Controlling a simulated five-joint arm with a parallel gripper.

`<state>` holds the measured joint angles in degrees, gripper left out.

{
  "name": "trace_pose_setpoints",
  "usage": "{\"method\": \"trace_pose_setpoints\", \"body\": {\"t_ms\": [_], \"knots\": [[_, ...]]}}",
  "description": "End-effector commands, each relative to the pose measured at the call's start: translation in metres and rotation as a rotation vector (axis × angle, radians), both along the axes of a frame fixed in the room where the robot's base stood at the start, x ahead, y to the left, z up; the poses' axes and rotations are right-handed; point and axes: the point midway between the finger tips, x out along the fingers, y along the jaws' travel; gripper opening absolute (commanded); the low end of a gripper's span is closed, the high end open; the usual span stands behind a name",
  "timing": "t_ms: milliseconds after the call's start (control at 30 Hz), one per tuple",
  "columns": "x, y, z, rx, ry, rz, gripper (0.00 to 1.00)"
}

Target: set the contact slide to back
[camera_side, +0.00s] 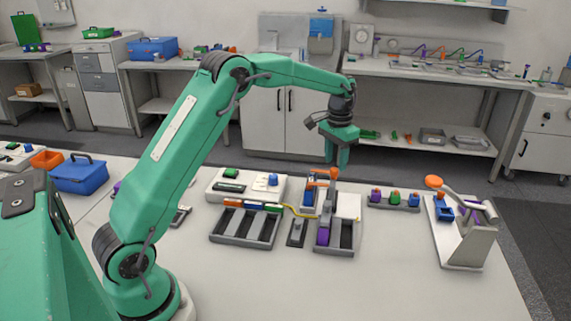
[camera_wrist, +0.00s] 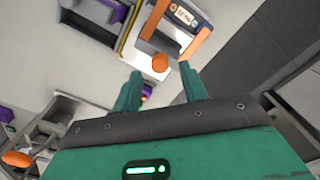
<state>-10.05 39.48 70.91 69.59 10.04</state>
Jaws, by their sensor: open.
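My gripper (camera_side: 338,158) points down, open and empty, above the cycler station in the middle of the bench. Its two green fingers (camera_wrist: 160,70) are apart in the wrist view. A round orange knob (camera_wrist: 160,62) shows between and just beyond the fingertips; they do not clearly touch it. The knob may be the contact slide's handle, but I cannot tell for sure. An orange frame (camera_wrist: 193,42) with a small display (camera_wrist: 184,14) stands beside it. In the side view the orange part (camera_side: 322,172) is right below the fingers, and the slide's position is unclear.
A grey tray (camera_side: 243,243) with compartments stands left of the station, and a second tray (camera_side: 346,249) holds a purple piece (camera_side: 322,237). A yellow cable (camera_side: 298,213) runs between them. A rack of coloured pieces (camera_side: 394,206) and an orange-knobbed lever press (camera_side: 468,262) stand right.

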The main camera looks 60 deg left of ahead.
Motion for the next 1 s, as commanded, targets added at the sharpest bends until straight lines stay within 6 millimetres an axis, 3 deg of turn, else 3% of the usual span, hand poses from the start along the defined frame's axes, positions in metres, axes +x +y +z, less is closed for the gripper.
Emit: {"method": "trace_pose_setpoints", "body": {"t_ms": [300,633,833,1000], "knots": [[0.0,0.0,-0.028,0.0,0.001,0.0,0.43],[0.0,0.0,-0.031,0.0,0.001,0.0,0.43],[0.0,0.0,-0.03,0.0,0.001,0.0,0.04],[0.0,0.0,-0.03,0.0,0.0,0.0,0.0]]}}
